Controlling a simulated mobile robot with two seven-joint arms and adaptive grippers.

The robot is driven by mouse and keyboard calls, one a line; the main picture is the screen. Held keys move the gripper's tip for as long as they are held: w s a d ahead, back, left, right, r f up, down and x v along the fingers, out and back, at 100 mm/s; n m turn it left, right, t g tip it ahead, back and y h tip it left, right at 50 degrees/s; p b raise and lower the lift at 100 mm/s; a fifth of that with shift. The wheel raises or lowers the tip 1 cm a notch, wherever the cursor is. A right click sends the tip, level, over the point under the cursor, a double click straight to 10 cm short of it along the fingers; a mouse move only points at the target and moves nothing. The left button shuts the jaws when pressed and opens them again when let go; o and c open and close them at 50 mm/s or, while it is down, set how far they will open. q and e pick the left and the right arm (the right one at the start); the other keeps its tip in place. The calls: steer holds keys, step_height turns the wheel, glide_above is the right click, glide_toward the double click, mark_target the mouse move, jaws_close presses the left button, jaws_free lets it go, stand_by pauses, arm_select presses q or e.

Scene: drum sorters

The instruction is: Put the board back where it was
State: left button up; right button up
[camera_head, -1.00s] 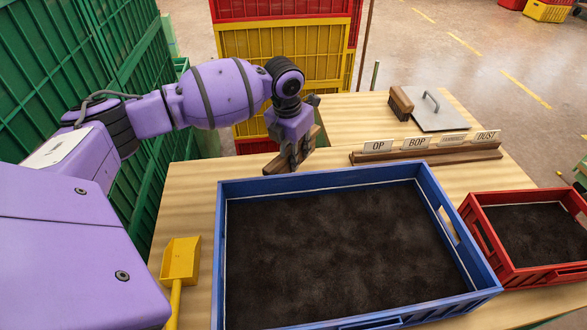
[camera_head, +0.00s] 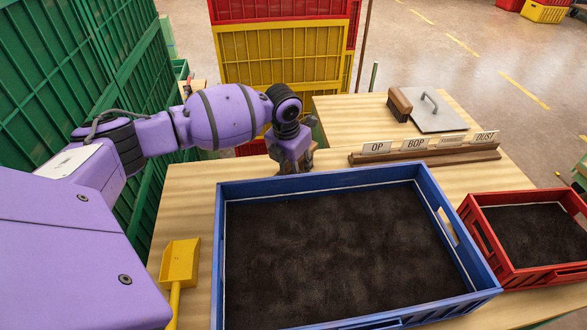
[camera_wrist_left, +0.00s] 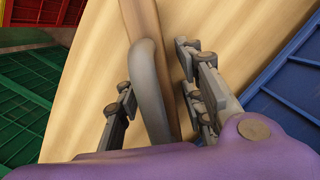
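The board is a narrow brown wooden strip with a grey curved handle. In the left wrist view the board (camera_wrist_left: 170,40) lies along the pale wooden table, and its handle (camera_wrist_left: 148,75) stands between my left gripper's fingers (camera_wrist_left: 158,85). The fingers are apart, with a visible gap on the right side of the handle; the left finger is close to it. In the head view my left gripper (camera_head: 293,164) is low over the table behind the blue crate (camera_head: 330,179), and it hides most of the board. My right gripper is not in view.
A label rack (camera_head: 430,155) stands behind the blue crate. A brush (camera_head: 400,104) and a metal plate with a handle (camera_head: 438,115) lie farther back. A red crate (camera_head: 484,230) is at right, a yellow scoop (camera_head: 180,262) at left. Green crates (camera_head: 50,90) rise at far left.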

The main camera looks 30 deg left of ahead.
arm_select(q)
steer(key=shift+r, duration=0.1)
steer(key=shift+r, duration=0.25)
steer(key=r, duration=0.3)
steer(key=s+r, duration=0.1)
steer(key=r, duration=0.7)
steer(key=shift+s+a+p, duration=0.15)
steer(key=shift+s+p, duration=0.15)
steer(key=shift+s, duration=0.1)
steer(key=shift+r, duration=0.3)
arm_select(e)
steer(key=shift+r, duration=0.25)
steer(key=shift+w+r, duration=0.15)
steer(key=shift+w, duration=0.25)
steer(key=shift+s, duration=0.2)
